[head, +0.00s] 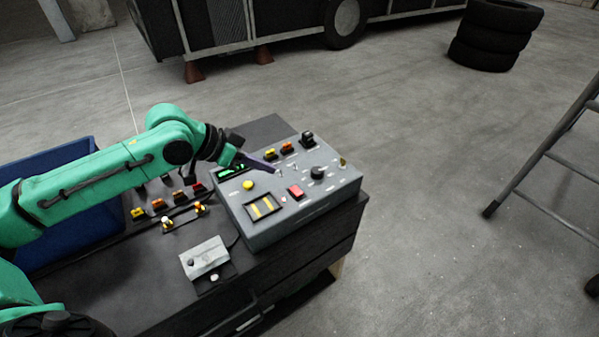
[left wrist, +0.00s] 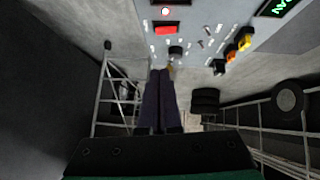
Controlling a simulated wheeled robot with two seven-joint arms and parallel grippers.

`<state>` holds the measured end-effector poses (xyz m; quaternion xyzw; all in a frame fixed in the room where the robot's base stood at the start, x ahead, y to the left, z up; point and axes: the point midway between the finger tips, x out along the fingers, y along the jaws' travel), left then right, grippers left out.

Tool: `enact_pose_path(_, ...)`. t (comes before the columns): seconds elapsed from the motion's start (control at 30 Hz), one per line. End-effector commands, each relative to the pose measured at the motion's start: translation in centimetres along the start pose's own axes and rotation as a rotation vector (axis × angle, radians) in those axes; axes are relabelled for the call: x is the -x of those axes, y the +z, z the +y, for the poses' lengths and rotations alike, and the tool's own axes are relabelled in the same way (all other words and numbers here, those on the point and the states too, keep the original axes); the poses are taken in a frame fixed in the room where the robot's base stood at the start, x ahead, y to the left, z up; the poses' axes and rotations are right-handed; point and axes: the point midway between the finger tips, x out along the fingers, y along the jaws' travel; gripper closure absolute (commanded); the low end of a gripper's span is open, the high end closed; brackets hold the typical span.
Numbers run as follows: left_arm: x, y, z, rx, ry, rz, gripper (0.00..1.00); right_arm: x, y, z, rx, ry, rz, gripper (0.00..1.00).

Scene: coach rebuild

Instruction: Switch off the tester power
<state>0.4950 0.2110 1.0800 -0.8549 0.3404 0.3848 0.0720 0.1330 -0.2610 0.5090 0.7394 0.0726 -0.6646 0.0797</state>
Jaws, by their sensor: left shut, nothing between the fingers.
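The tester (head: 268,232) is a grey box with a sloped control panel on the dark bench. A red switch (head: 295,191) sits mid-panel; in the left wrist view the red switch (left wrist: 166,28) has a small glowing red lamp (left wrist: 165,11) beside it. A black knob (head: 317,173) and small metal toggles are near it. I cannot tell which control is the power. My left gripper (head: 274,170) is shut and empty, its dark purple fingers over the panel's back part. In the left wrist view its fingertips (left wrist: 160,71) appear near the black knob (left wrist: 176,52); contact cannot be told. My right gripper is out of view.
A small grey box (head: 205,257) and several coloured connectors lie left of the tester. A ladder (head: 545,150) stands at right, stacked tyres (head: 492,38) behind. The floor between is clear.

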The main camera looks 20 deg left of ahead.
Motion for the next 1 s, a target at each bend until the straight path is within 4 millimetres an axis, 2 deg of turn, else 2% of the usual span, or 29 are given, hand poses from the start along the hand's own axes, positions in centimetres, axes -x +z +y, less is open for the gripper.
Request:
enact_pose_path(0.13,0.4,-0.2,-0.1,0.012,0.000,0.006,1.00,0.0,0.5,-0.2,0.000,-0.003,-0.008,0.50)
enact_pose_path(0.3,0.4,-0.1,-0.1,0.011,0.000,0.005,1.00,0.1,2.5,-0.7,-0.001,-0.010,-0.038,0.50)
enact_pose_path(0.47,-0.8,-0.3,-0.1,0.013,0.003,0.006,1.00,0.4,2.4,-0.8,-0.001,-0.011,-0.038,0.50)
enact_pose_path(0.7,-5.6,-0.4,0.0,0.013,0.005,0.006,1.00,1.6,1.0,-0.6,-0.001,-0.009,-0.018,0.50)
enact_pose_path(0.87,-9.1,-0.5,0.0,0.013,0.003,0.006,1.00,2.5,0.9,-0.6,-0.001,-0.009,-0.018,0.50)
enact_pose_path(1.0,-11.1,1.3,0.0,0.012,0.000,0.000,1.00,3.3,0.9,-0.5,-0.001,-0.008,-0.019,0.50)
